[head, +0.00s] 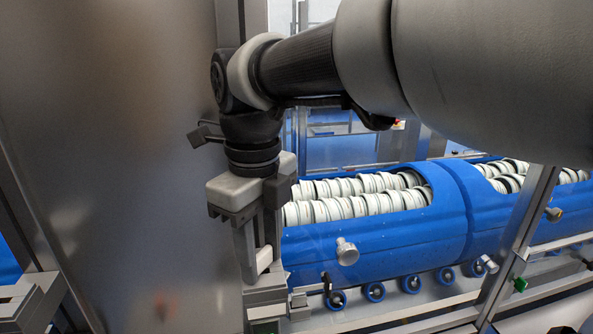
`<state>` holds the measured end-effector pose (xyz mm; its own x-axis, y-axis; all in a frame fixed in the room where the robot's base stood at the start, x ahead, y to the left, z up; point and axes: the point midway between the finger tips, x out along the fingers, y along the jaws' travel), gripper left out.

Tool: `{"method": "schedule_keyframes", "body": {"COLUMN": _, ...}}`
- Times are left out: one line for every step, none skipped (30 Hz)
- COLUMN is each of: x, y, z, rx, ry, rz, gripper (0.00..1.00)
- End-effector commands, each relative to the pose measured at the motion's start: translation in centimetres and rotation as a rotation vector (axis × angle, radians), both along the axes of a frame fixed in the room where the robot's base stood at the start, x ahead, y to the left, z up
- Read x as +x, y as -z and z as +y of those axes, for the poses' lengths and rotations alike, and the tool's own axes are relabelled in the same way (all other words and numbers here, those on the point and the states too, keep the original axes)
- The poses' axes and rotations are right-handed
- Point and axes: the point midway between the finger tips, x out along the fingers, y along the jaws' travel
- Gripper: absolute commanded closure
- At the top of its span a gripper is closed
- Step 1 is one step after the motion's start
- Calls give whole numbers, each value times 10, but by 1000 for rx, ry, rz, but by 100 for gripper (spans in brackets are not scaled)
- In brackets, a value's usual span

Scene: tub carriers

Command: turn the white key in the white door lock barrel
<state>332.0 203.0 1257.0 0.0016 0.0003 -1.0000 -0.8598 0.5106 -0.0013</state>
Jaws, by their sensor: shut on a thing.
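My gripper (258,272) hangs down at the edge of the large grey metal panel, left of centre in the head view. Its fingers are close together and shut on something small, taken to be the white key. A pale patch shows low between the fingers, but I cannot make out the key's shape or angle. The white door lock barrel cannot be told apart from the grey blocks just below the fingertips. The hand and fingers hide most of that spot.
The flat metal panel (110,150) fills the left side. Blue tubs (390,235) holding rows of pale round pieces stand at the right on small blue wheels (374,291). A silver knob (347,252) juts from the nearer tub. A slanted metal post (518,245) stands at the right.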

Motion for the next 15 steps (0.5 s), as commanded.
{"method": "schedule_keyframes", "body": {"x": 0, "y": 0, "z": 0, "rx": 0, "ry": -1, "rz": -1, "gripper": 87}}
{"method": "schedule_keyframes", "body": {"x": 0, "y": 0, "z": 0, "rx": 0, "ry": 0, "rz": -1, "gripper": 87}}
{"method": "schedule_keyframes", "body": {"x": 0, "y": 0, "z": 0, "rx": 1, "ry": 8, "rz": -1, "gripper": 87}}
{"method": "schedule_keyframes", "body": {"x": 0, "y": -1, "z": 0, "rx": 1, "ry": 23, "rz": -1, "gripper": 87}}
{"method": "schedule_keyframes", "body": {"x": 0, "y": -1, "z": 0, "rx": 1, "ry": 47, "rz": 0, "gripper": 87}}
{"method": "schedule_keyframes", "body": {"x": 0, "y": -1, "z": 0, "rx": 1, "ry": 96, "rz": 0, "gripper": 87}}
{"method": "schedule_keyframes", "body": {"x": 0, "y": -1, "z": 0, "rx": 1, "ry": 142, "rz": 0, "gripper": 87}}
{"method": "schedule_keyframes", "body": {"x": 0, "y": -1, "z": 0, "rx": 0, "ry": 195, "rz": 0, "gripper": 87}}
{"method": "schedule_keyframes", "body": {"x": 0, "y": -1, "z": 0, "rx": 0, "ry": 268, "rz": 0, "gripper": 87}}
{"method": "schedule_keyframes", "body": {"x": 0, "y": 1, "z": 0, "rx": 1, "ry": 303, "rz": -1, "gripper": 87}}
{"method": "schedule_keyframes", "body": {"x": 1, "y": 2, "z": 0, "rx": 2, "ry": 299, "rz": -2, "gripper": 87}}
{"method": "schedule_keyframes", "body": {"x": 1, "y": 2, "z": -1, "rx": 2, "ry": 302, "rz": -2, "gripper": 87}}
{"method": "schedule_keyframes", "body": {"x": 1, "y": 2, "z": -1, "rx": 2, "ry": 304, "rz": -2, "gripper": 87}}
{"method": "schedule_keyframes", "body": {"x": 1, "y": 2, "z": -1, "rx": 2, "ry": 307, "rz": -2, "gripper": 87}}
{"method": "schedule_keyframes", "body": {"x": 1, "y": 2, "z": -1, "rx": 2, "ry": 311, "rz": -2, "gripper": 87}}
